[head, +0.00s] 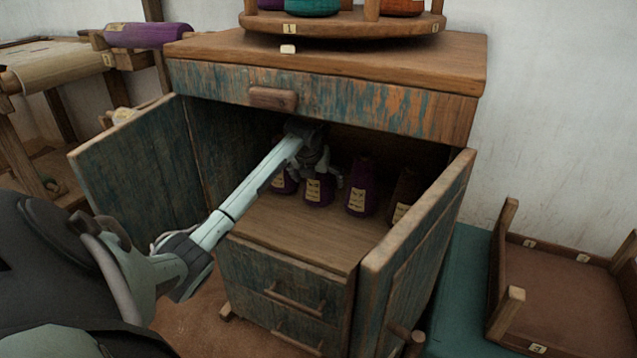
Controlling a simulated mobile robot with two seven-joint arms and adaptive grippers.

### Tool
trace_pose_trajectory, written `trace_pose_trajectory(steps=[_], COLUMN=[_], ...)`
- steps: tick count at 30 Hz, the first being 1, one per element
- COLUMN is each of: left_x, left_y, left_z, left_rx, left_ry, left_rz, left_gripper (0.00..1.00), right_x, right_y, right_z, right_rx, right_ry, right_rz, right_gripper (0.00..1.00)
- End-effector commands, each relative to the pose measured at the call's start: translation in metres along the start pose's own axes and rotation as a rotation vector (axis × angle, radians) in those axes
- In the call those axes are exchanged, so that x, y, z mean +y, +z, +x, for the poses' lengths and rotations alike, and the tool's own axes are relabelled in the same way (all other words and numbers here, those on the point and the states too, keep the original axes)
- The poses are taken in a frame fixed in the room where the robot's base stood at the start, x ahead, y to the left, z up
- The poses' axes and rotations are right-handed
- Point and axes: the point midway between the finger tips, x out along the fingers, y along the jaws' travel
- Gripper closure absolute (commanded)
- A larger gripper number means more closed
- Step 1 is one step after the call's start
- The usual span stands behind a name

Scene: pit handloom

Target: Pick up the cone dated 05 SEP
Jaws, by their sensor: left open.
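Several cones with pale labels stand upright in a row inside the open cabinet. Three look purple: the leftmost (281,185), the second (318,192) and the third (361,192). A darker brownish cone (404,196) stands at the right, partly behind the right door. The label writing is too small to read, so I cannot tell which is dated 05 SEP. My left gripper (318,174) reaches into the cabinet, open, at the upper part of the second cone and hiding its top. I cannot tell whether it touches the cone. My right gripper is out of view.
The cabinet's left door (140,170) and right door (415,255) stand open beside my arm's path. The drawer front (385,105) is above the opening. A round stand (340,22) with cones sits on top. A brown tray (565,300) lies at right.

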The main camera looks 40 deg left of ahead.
Motion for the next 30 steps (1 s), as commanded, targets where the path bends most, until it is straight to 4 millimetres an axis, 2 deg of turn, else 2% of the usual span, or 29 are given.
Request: trace_pose_trajectory(steps=[7, 8, 22, 30], left_x=[0.0001, 0.0001, 0.0001, 0.0001], left_y=[0.0002, 0.0002, 0.0, 0.0015], left_z=[0.0023, 0.0023, 0.0022, 0.0007], left_rx=[-0.001, -0.001, 0.0, -0.002], left_ry=[0.0, 0.0, 0.0, 0.0], left_rz=[0.001, 0.001, 0.001, 0.0], left_gripper=[0.08, 0.11, 0.69, 0.7], right_x=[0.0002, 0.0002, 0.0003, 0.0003], right_y=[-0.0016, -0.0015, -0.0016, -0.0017], right_z=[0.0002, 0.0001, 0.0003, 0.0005], right_rx=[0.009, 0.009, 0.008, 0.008], right_ry=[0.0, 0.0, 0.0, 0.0], right_rz=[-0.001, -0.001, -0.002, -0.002], right_gripper=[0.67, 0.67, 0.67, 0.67])
